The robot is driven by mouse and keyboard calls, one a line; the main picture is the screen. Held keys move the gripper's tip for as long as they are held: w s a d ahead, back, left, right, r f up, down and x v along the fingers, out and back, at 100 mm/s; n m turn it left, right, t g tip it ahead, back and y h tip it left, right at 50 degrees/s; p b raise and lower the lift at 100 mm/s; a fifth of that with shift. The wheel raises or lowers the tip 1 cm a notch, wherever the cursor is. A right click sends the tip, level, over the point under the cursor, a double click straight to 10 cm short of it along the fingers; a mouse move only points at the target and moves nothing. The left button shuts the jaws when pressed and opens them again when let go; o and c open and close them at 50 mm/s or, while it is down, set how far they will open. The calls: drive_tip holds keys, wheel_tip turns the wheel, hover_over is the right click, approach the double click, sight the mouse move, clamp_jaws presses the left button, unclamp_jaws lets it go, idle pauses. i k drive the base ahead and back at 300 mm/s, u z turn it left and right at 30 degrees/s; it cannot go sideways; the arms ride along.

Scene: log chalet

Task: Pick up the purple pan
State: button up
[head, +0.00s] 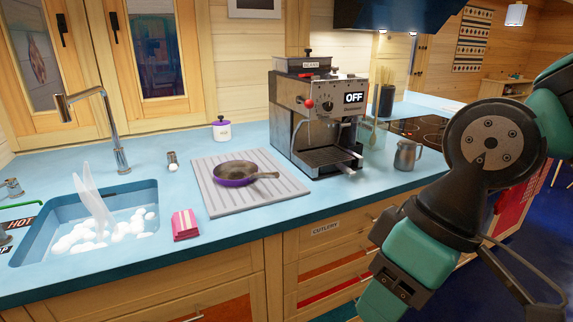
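The purple pan (234,181) lies on a grey ribbed draining mat (215,205) on the blue counter. My arm fills the right side of the head view, well to the right of the pan and in front of the counter. My gripper's fingertips do not show clearly in this view.
A coffee machine (326,110) stands right of the mat, with a metal jug (407,155) beside it. A blue sink (150,189) with foam is at left. A pink sponge (185,224) and a white-and-purple jar (221,130) sit near the mat.

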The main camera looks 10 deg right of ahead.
sight(238, 173)
drive_tip(key=z, duration=0.25)
drive_tip(key=i, duration=0.75)
drive_tip(key=u, duration=0.65)
drive_tip(key=i, duration=0.75)
drive_tip(key=u, duration=0.65)
